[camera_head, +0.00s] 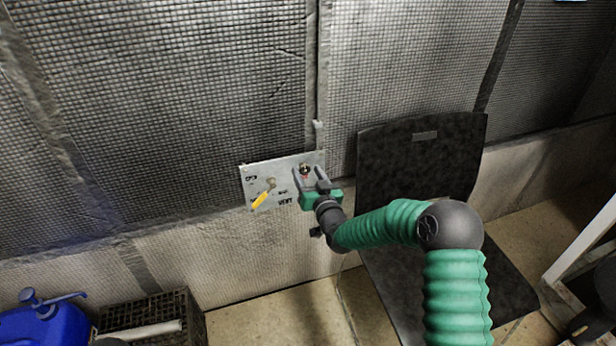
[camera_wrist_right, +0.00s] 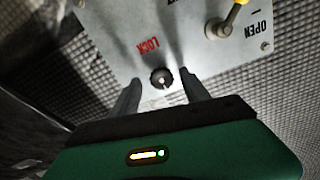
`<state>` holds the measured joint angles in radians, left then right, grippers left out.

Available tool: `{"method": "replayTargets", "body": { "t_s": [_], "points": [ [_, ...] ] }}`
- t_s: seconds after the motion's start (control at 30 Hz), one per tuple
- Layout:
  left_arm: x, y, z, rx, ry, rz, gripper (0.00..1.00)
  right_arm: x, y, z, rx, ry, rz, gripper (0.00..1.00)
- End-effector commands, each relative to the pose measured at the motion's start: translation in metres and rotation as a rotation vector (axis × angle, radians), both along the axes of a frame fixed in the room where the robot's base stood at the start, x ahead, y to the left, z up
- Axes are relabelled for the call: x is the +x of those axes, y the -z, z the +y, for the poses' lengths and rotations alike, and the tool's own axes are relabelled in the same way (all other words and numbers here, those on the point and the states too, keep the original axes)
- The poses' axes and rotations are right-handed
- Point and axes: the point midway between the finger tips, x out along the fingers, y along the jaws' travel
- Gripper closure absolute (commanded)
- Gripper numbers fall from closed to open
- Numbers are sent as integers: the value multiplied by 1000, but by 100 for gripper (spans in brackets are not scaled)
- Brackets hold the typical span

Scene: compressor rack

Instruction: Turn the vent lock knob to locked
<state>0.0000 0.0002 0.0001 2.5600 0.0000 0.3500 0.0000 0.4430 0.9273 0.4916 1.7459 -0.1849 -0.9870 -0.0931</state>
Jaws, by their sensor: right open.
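The vent lock knob (camera_wrist_right: 162,78) is a small dark round knob on a grey metal panel (camera_wrist_right: 110,40), below red LOCK lettering in the right wrist view. In the head view the knob (camera_head: 305,169) sits at the upper right of the panel (camera_head: 290,168). My right gripper (camera_wrist_right: 160,92) is open, with one finger on each side of the knob; I cannot tell whether they touch it. The right gripper also shows in the head view (camera_head: 309,176), in front of the panel's right part. My left gripper is not in view.
A black folding chair (camera_head: 420,160) stands right of the panel. A blue container (camera_head: 45,322) and a dark crate (camera_head: 195,325) are at the lower left. Quilted wall surrounds the panel.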

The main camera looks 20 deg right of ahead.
Motion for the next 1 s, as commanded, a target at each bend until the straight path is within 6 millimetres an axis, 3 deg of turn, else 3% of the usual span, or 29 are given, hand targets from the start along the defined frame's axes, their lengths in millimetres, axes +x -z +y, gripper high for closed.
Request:
{"method": "replayTargets", "body": {
  "t_s": [0.17,0.57,1.0],
  "points": [
    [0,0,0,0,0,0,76,0,0,0,0,-1,0,46],
    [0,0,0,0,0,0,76,0,0,0,0,0,0,98],
    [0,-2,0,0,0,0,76,-1,0,0,56,1,3,100]
  ]
}}
